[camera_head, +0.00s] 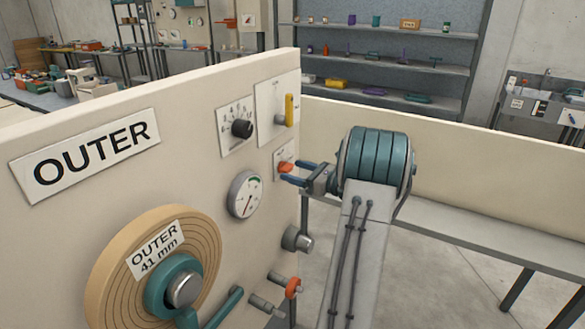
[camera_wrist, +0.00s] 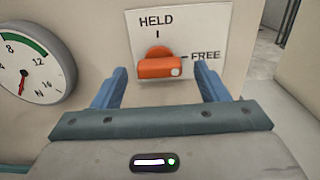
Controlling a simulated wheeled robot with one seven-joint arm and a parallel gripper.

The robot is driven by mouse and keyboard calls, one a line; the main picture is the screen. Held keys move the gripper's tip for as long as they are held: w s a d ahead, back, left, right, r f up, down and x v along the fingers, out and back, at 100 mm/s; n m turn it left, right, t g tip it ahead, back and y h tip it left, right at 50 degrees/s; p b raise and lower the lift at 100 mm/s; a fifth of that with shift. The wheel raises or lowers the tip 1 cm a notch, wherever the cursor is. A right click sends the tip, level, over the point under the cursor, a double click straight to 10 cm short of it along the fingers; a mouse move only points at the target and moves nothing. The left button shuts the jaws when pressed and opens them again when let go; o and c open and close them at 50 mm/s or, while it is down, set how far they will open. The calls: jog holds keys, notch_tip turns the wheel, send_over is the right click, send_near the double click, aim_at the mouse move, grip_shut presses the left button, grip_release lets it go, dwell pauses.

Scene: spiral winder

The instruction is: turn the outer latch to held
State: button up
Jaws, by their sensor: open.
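The outer latch (camera_wrist: 158,67) is an orange knob on a white plate marked HELD (camera_wrist: 157,20) at the top and FREE (camera_wrist: 205,54) at the right. Its bar lies level, and the white dot on its right end is on the FREE side. It also shows in the head view (camera_head: 285,168) at the right edge of the OUTER panel (camera_head: 215,120). My gripper (camera_wrist: 160,70) is open, with one blue finger to the left and one to the right of the latch. I see gaps between the fingers and the knob, and nothing is held.
A round gauge (camera_head: 246,195) sits left of the latch. A black dial (camera_head: 242,129) and a yellow lever (camera_head: 290,109) are above it. Below are a grey knob (camera_head: 297,239) and an orange-ringed peg (camera_head: 291,287). A wound disc (camera_head: 105,262) fills the lower left.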

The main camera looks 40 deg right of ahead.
jog(key=shift+x, duration=0.85)
jog(key=shift+s, duration=0.1)
jog(key=c, duration=1)
